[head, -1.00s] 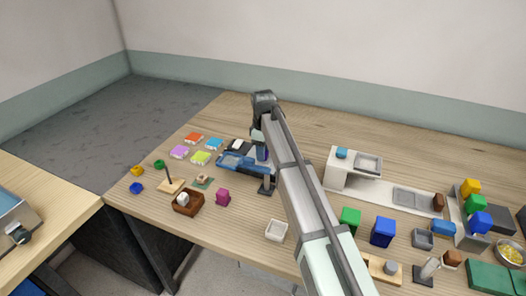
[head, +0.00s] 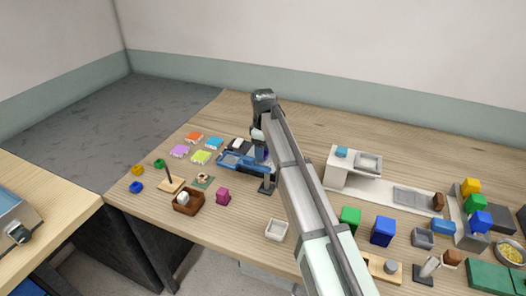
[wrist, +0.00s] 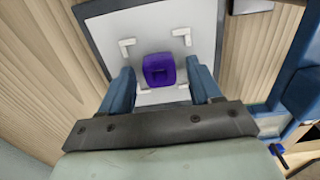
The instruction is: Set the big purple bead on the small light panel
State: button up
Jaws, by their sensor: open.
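The big purple bead (wrist: 160,70) sits on the white face of the small light panel (wrist: 146,18) in the wrist view, among pale corner marks. The panel has a dark rim and lies on the wooden table. My gripper (wrist: 159,66) is open, with one blue finger on each side of the bead. A narrow gap shows between the bead and each finger. In the head view my gripper (head: 258,151) is low over the back middle of the table, and I cannot make out the bead clearly there.
A blue tray-like object (head: 240,163) lies close by my gripper. Coloured tiles (head: 180,151) lie to the left. A white stand (head: 342,166) is at the right.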

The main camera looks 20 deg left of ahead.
notch_tip(320, 180, up, 12)
dwell(0.5)
